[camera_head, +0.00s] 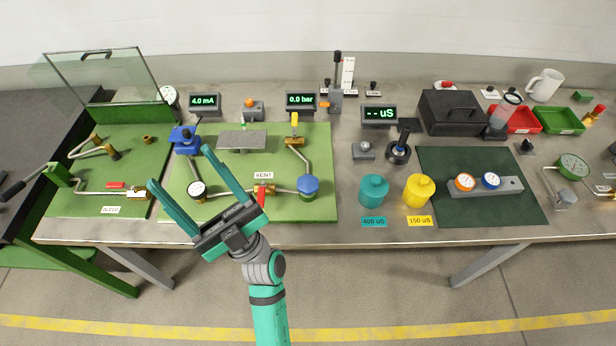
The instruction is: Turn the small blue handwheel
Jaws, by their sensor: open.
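A small blue handwheel (308,185) sits near the front right of the green panel (322,140), at the right end of a pipe run. A grey pipe rises behind it to a yellow-handled valve (294,126). My gripper (181,167) is open, with two long teal fingers spread wide and nothing between them. It is in front of and over the left part of the panel, pointing up and left. The handwheel lies to the right of my gripper, apart from it and fully in view.
A grey plate (241,140) stands behind.

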